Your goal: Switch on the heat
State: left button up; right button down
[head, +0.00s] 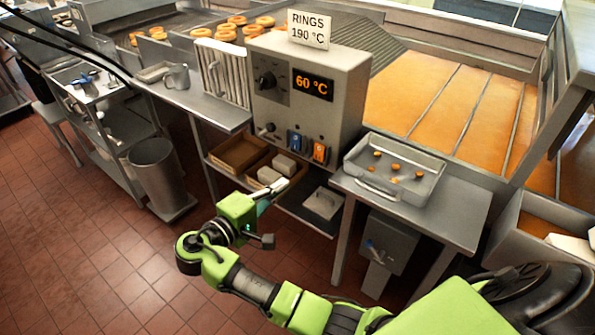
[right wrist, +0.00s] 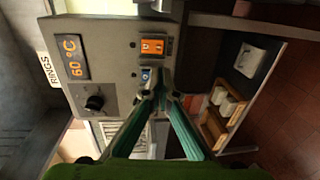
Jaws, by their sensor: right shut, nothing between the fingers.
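A grey control box (head: 335,105) has a display (head: 313,84) reading 60 °C, a black dial (head: 267,80), a lever (head: 267,129), a blue switch (head: 295,140) and an orange switch (head: 320,151). A sign (head: 309,29) on top reads RINGS 190 °C. My right gripper (head: 283,190) is shut and empty, in front of and below the panel in the head view. In the right wrist view, its fingertips (right wrist: 158,92) meet near the blue switch (right wrist: 146,75), with the orange switch (right wrist: 152,46) beyond; contact cannot be told. The dial (right wrist: 94,102) is left there. My left gripper is out of view.
A metal tray (head: 419,167) with small rings stands on the side table right of the box. Shelf bins (head: 238,151) lie below the panel. A metal pitcher (head: 178,76) stands on the left counter, and a waste bin (head: 157,172) on the floor.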

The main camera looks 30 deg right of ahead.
aim_at(318, 159)
jog(key=p+x, duration=0.3)
jog(key=x, duration=0.9)
jog(key=shift+w+d+r, duration=0.1)
jog(key=shift+w+d, duration=0.05)
jog(key=shift+w+d+f+p, duration=0.2)
jog(key=shift+d+p, duration=0.1)
jog(key=shift+d, duration=0.25)
jog(key=shift+w+d+f+b, duration=0.2)
jog(key=shift+d+b, duration=0.1)
jog(key=shift+b, duration=0.15)
jog(key=shift+r, duration=0.1)
